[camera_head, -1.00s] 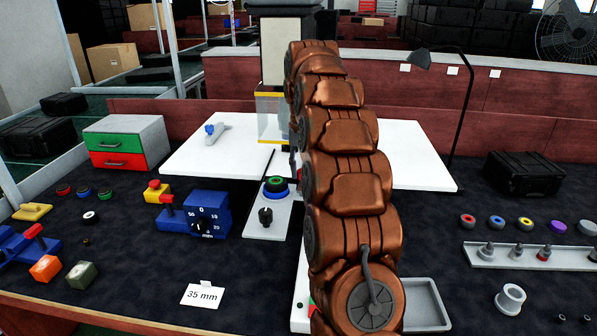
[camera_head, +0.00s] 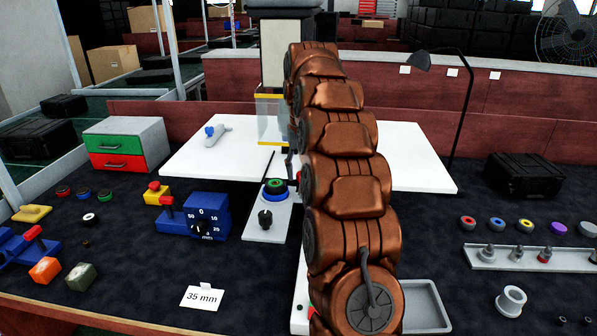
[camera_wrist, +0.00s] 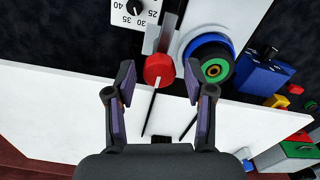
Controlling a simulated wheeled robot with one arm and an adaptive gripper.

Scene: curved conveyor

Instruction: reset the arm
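My gripper (camera_wrist: 159,80) is open in the wrist view, its two dark fingers spread apart. A red knob (camera_wrist: 158,70) on a grey lever appears between the fingertips in the picture; I see no finger touching it. In the head view my copper-coloured arm stretches from the bottom edge toward the white board, and it hides most of my gripper. Green and blue rings (camera_head: 275,188) sit on a grey plate just left of the arm. They also show right of the fingers in the wrist view (camera_wrist: 214,68).
A blue dial block (camera_head: 197,215) with a red-knobbed lever stands left of the arm. A white board (camera_head: 420,165) lies behind. A grey tray (camera_head: 436,318) is at the lower right, close to the arm. A lamp (camera_head: 466,95) and black case (camera_head: 522,175) stand farther right.

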